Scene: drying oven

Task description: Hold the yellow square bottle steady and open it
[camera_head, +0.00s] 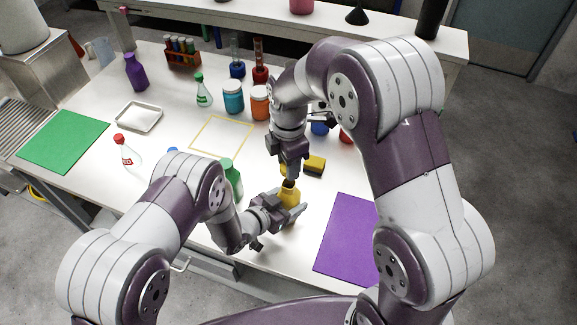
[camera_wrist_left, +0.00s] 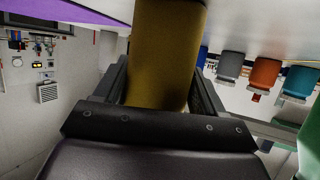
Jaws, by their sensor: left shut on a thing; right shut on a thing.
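The yellow square bottle (camera_head: 289,196) stands near the front of the white table, between my two grippers. My left gripper (camera_head: 292,203) is shut around its body from the front left. In the left wrist view the bottle (camera_wrist_left: 165,55) fills the space between the fingers of my left gripper (camera_wrist_left: 163,95). My right gripper (camera_head: 289,180) points straight down over the bottle and is shut on its top. The cap is mostly hidden by the right gripper's fingers.
A yellow and black sponge-like block (camera_head: 315,165) lies just right of the right gripper. A green bottle (camera_head: 233,180) stands behind my left arm. A purple mat (camera_head: 346,240) lies right, a green mat (camera_head: 63,141) far left. Several jars and bottles stand farther back.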

